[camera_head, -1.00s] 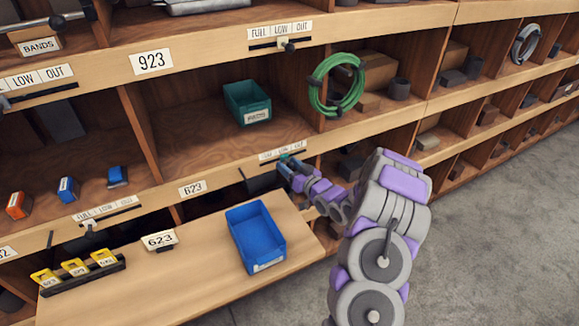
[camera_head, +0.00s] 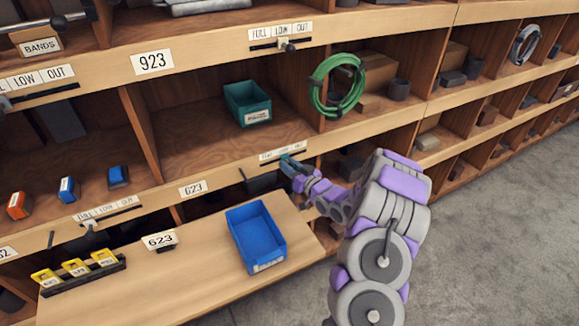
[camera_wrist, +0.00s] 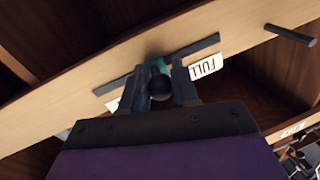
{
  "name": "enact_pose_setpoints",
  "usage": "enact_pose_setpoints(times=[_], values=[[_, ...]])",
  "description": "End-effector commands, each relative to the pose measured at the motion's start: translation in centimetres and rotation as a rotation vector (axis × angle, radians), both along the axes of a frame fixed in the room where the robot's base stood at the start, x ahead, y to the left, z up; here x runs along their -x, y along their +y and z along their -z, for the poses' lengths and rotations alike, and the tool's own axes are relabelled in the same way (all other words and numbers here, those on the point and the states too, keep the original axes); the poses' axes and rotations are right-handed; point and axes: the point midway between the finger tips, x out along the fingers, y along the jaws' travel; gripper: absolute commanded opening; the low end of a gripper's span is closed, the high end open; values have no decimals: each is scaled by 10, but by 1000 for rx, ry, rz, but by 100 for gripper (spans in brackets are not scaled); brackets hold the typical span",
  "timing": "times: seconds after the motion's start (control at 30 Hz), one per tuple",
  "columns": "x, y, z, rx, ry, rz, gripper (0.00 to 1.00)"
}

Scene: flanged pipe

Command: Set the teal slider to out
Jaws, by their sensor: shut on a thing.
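The teal slider (camera_wrist: 156,66) sits in a dark slot (camera_wrist: 200,49) on the wooden shelf edge, near the middle of the slot. In the head view the slider (camera_head: 285,157) is small, under the FULL LOW OUT label strip (camera_head: 270,157). My gripper (camera_wrist: 160,84) is shut on the slider's knob, with a finger on each side; it also shows in the head view (camera_head: 288,163). In the wrist view the FULL label (camera_wrist: 206,67) is upside down on the right. The fingers hide most of the other labels.
A blue bin (camera_head: 256,236) stands on the wooden worktop (camera_head: 195,270), left of my arm. A teal bin (camera_head: 247,102) and a green coil (camera_head: 336,85) are in the shelf above. A dark peg (camera_wrist: 290,35) sticks out right of the slot in the wrist view.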

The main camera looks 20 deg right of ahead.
Motion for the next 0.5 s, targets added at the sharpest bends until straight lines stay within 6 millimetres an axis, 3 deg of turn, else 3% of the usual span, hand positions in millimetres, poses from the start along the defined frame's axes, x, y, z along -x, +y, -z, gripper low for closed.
enact_pose_setpoints(times=[0.3,0.5], values=[[-1,-48,-3,3,2,8,0],[-2,-63,-1,0,3,5,0]])
